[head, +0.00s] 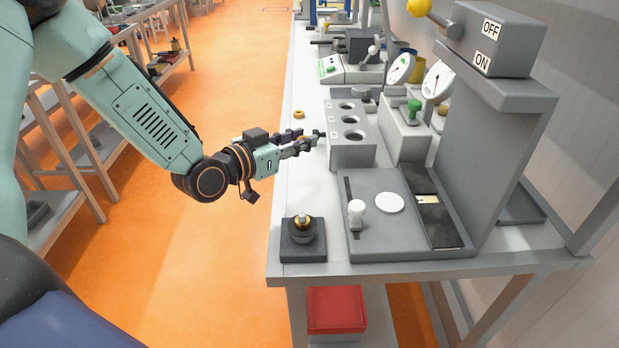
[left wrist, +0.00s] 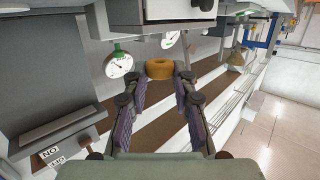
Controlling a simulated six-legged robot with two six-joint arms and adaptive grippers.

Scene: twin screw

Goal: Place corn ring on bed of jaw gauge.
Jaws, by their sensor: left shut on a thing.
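The held ring does not show clearly in the head view. A yellow ring (head: 299,114) lies on the bench just beyond the fingers. Two dial gauges (head: 437,80) (head: 400,68) stand at the back right; I cannot tell which device is the jaw gauge. My right gripper is not in view.
The three-hole block (head: 351,136) stands close to the fingertips. A green-knobbed grey unit (head: 408,125) is right of it. In front are a flat grey station (head: 385,235) and a dark square base with a brass knob (head: 303,235). A tall switch column (head: 490,140) rises at right.

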